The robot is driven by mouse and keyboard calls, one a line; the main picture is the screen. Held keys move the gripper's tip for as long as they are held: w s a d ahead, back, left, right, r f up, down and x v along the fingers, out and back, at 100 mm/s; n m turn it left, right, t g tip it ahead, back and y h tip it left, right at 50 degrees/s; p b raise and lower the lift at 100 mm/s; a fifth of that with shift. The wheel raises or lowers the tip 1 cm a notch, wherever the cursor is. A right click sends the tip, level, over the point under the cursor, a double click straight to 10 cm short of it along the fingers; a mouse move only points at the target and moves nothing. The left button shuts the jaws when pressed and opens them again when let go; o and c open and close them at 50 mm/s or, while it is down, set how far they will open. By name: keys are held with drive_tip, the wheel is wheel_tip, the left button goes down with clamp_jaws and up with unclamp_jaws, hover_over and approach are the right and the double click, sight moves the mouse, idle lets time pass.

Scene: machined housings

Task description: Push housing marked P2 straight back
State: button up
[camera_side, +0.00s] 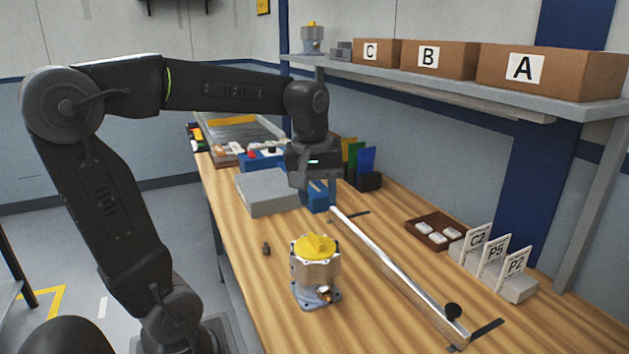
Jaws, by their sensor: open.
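One metal housing (314,277) with a yellow cap stands upright on the wooden bench, left of a long silver rail. I cannot read a P2 mark on it. A white card marked P2 (515,263) stands in a grey holder at the right, in a row with cards P5 (493,260) and C2 (475,244). My gripper (317,200) hangs above the bench, farther back than the housing and apart from it. Its jaws are open, though the fingertips are hard to separate from the blue shapes around them. I see nothing held.
The silver rail (390,265) with a black knob runs along the bench. A grey box (267,193) lies behind. A brown tray (433,222) holds white pieces. Shelf boxes (550,73) sit above at the right.

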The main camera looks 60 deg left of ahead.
sight(314, 237)
drive_tip(key=w+a+n+g, duration=0.1)
drive_tip(key=w+a+n, duration=0.1)
drive_tip(key=a+n, duration=0.3)
drive_tip(key=shift+a+h, duration=0.3)
drive_tip(key=shift+a, duration=0.4)
drive_tip(key=shift+w+f, duration=0.1)
drive_tip(key=shift+f, duration=0.05)
wheel_tip(314, 237, down, 14)
drive_tip(key=shift+r, duration=0.1)
clamp_jaws()
idle(1.3)
